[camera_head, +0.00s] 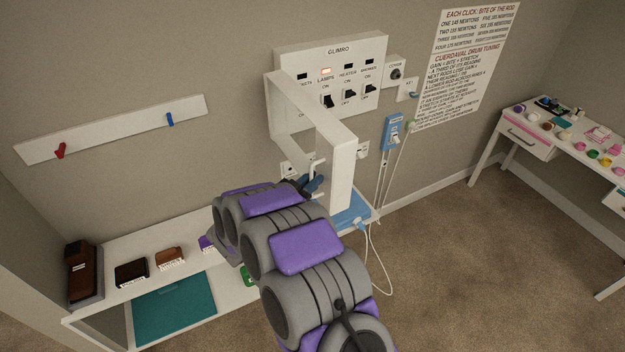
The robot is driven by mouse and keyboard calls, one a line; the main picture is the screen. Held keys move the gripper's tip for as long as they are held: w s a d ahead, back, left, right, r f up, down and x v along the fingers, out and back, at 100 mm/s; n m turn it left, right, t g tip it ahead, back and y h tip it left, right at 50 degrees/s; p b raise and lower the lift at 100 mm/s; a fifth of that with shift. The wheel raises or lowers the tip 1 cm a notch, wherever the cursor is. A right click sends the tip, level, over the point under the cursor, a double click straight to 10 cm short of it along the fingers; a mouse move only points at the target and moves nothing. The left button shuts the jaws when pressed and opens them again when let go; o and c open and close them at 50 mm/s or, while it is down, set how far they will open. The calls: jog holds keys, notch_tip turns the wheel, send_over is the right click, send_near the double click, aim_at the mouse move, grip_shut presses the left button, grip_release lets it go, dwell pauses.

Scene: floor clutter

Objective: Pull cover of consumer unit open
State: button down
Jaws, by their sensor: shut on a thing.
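The consumer unit (335,68) is a white wall panel labelled "GLIMRO", with several switches and small indicator windows. The window above "LAMPS" glows orange. Its white box-shaped cover (342,165) stands out from the wall at an angle, attached near the panel's left side, and the switches show to its right. A white handle (317,165) is on the cover's lower part. My gripper (315,182), with dark blue fingers, is at this handle and shut on it. My purple and grey arm hides part of the area below.
A low white shelf (115,270) with several small items runs along the wall under my arm. A white desk (575,140) with clutter stands at the right. A blue device (393,132) with hanging cables is right of the cover. The carpet (450,260) at right is mostly clear.

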jog(key=shift+r, duration=0.1)
jog(key=c, duration=1.3)
grip_release()
jog(key=shift+w+a, duration=0.1)
jog(key=shift+w, duration=0.05)
jog(key=shift+c, duration=0.2)
jog(key=v, duration=1.7)
jog(key=shift+a+f, duration=0.2)
